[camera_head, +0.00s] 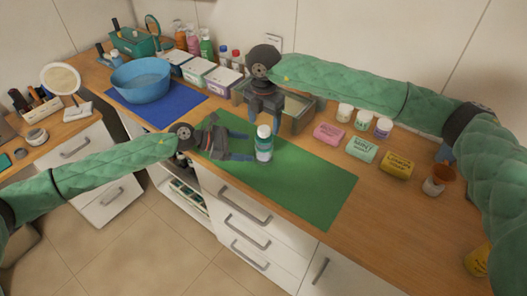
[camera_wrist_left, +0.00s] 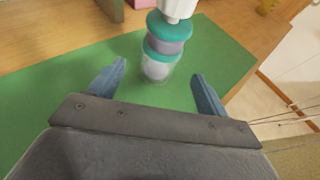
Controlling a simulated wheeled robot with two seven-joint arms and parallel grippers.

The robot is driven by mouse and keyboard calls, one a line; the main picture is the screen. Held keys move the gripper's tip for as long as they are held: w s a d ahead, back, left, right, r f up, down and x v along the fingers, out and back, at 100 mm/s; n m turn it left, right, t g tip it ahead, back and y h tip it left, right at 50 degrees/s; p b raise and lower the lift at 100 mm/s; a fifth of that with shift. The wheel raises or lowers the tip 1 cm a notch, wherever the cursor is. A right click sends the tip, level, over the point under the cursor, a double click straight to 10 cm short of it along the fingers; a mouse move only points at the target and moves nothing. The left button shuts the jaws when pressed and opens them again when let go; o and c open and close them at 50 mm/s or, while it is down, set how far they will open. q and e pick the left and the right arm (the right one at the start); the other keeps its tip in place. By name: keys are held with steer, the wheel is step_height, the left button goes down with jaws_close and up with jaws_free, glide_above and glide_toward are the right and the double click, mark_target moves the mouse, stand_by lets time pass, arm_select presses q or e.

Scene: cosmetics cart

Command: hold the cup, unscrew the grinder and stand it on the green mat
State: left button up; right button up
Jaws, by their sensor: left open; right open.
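The grinder (camera_head: 264,131) has a white top and sits upright on the cup (camera_head: 264,155), as one bottle-like stack with teal bands, standing on the green mat (camera_head: 310,190). In the left wrist view the cup (camera_wrist_left: 157,70) looks clear at its base, below teal and grey-purple bands; the grinder (camera_wrist_left: 177,8) is cut off by the top edge. My left gripper (camera_head: 243,146) is open, level beside the stack, its fingers pointing at it. In the left wrist view my left gripper (camera_wrist_left: 160,78) has its fingers either side of the base. My right gripper (camera_head: 264,120) is open, pointing down just above the grinder.
A metal tray (camera_head: 298,122) lies behind the right gripper. A blue bowl (camera_head: 141,80) rests on a blue mat at left. The mat's right part is clear.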

mark_target(264, 153)
arm_select(q)
steer(key=shift+x, duration=3.8)
steer(key=shift+r, duration=0.1)
jaws_close()
arm_select(e)
steer(key=m, duration=0.9)
steer(key=shift+f, duration=3.95)
